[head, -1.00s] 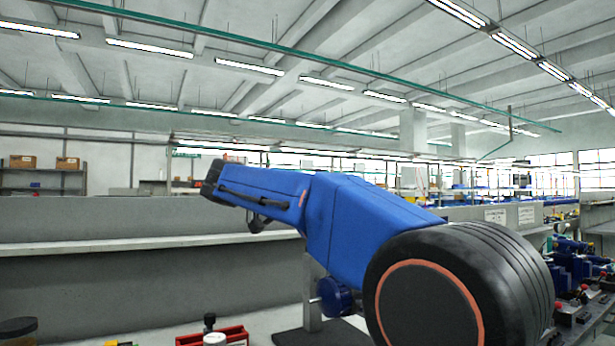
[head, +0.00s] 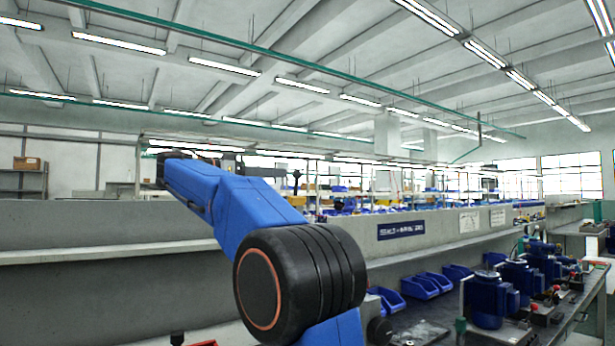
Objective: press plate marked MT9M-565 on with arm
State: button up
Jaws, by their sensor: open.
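No plate with a readable MT9M-565 mark shows in the head view. Several blue motor-and-pump units (head: 487,300) stand in a row on a bench at the right; any markings on them are too small to read. My blue arm rises from the lower middle to the upper left. My gripper (head: 296,182) is a small dark shape past the far end of the arm, in front of the background shelves. It is open, and nothing shows between its jaws. It is well apart from the pump units.
A long grey partition with a ledge (head: 110,252) runs across behind my arm. It carries a dark blue sign (head: 401,229) with unreadable lettering and white sheets (head: 469,221). Blue bins (head: 420,286) sit below it. A shelf with a box (head: 28,163) stands far left.

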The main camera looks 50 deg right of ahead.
jog(key=x, duration=1.1)
jog(key=shift+s+d, duration=0.15)
jog(key=shift+d, duration=0.25)
grip_shut()
